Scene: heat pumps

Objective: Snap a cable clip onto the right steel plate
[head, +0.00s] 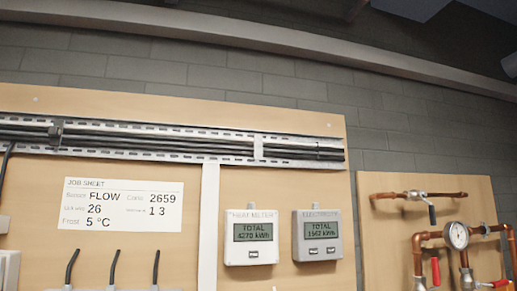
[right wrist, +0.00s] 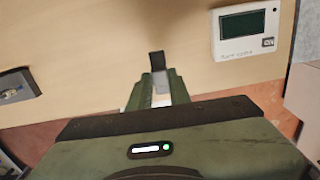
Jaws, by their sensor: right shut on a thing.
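In the right wrist view my right gripper (right wrist: 161,84) is shut on a small dark piece (right wrist: 157,62), which looks like the cable clip. The piece sticks out past the green fingertips, with a grey part between the fingers. A dark clip (head: 56,132) sits on the cables at the left. Neither gripper shows in the head view.
Slotted metal rails (head: 120,123) run above and below the cables. A job sheet (head: 123,205), a heat meter (head: 250,238) and an electricity meter (head: 318,235) are on the board below. Copper pipes (head: 418,245) with a gauge are at the right. The wrist view shows a white meter (right wrist: 245,30).

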